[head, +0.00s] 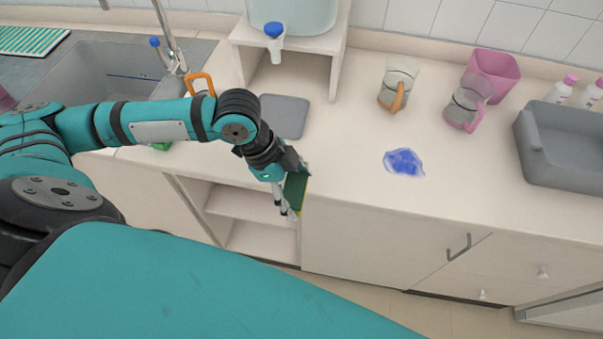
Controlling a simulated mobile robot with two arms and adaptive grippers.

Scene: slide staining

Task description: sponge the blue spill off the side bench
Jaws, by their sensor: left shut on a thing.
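The blue spill (403,162) is an irregular blue patch on the pale bench top (350,140), right of the middle of the head view. My left gripper (288,192) is shut on a sponge (296,190) with a dark green side and a yellow edge. The gripper and sponge are at the bench's front edge, left of the spill and apart from it. The gripper partly hides the sponge. My right gripper is not in view.
A jug with an orange handle (398,82), a jug with a pink handle (466,105) and a pink bin (494,70) stand behind the spill. A grey tub (560,150) is at the right. A grey mat (285,115) and a white stand (335,45) are at the left. The bench around the spill is clear.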

